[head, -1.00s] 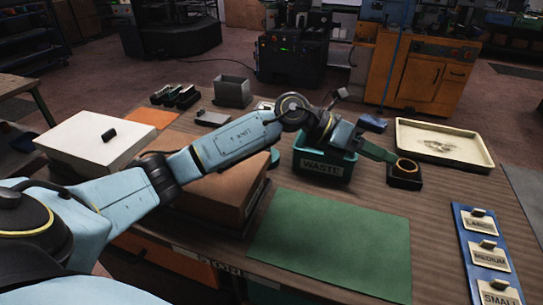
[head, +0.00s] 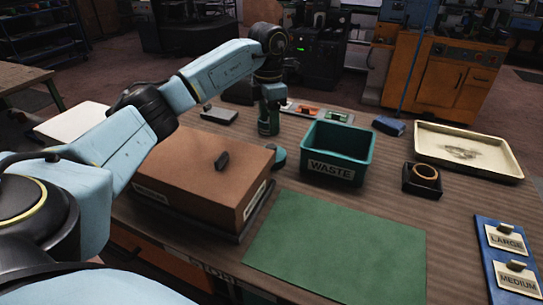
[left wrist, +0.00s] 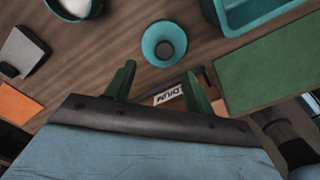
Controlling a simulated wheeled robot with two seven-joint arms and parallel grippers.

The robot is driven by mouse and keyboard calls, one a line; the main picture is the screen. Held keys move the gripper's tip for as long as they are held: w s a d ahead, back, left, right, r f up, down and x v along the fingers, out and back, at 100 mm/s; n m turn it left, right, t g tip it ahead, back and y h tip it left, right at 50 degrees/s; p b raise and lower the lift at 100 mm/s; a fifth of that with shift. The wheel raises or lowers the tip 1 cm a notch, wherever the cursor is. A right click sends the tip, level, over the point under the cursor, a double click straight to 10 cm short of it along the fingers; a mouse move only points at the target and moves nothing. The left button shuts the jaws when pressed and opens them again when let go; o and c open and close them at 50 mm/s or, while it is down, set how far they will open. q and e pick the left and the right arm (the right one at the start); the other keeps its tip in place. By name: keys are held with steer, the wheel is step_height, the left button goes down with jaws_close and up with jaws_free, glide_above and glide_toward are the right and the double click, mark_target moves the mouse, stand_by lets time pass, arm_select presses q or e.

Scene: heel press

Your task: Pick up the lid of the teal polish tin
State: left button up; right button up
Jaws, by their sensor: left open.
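The lid of the teal polish tin (left wrist: 163,46) is a round teal disc with a grey-centred raised middle. It lies on the wooden bench, and in the head view (head: 279,158) it is partly hidden by the brown box. A round teal tin with pale contents (left wrist: 74,8) is cut off by the top edge of the left wrist view. My left gripper (head: 268,129) is above the bench, pointing down, just behind the lid in the head view. Its green fingers (left wrist: 159,70) are open and empty, with the lid beyond the tips. My right gripper is not in view.
The brown box (head: 205,165) with a black handle stands close left of the lid. The teal waste bin (head: 338,167) is to its right. A green mat (head: 340,245) lies in front. A grey block (left wrist: 22,52) is at the wrist view's left.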

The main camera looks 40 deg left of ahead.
mark_target(271, 146)
arm_select(q)
step_height(271, 146, down, 2)
steer(key=shift+d+f, duration=0.1)
steer(key=shift+f, duration=0.05)
steer(key=f, duration=0.4)
steer(key=shift+d+f+b, duration=0.3)
steer(key=shift+f+b, duration=0.05)
steer(key=shift+f, duration=0.05)
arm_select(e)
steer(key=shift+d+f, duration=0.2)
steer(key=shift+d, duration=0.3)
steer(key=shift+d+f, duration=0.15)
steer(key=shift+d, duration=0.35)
arm_select(q)
steer(key=shift+c, duration=0.4)
steer(key=c, duration=0.7)
steer(key=shift+c, duration=0.4)
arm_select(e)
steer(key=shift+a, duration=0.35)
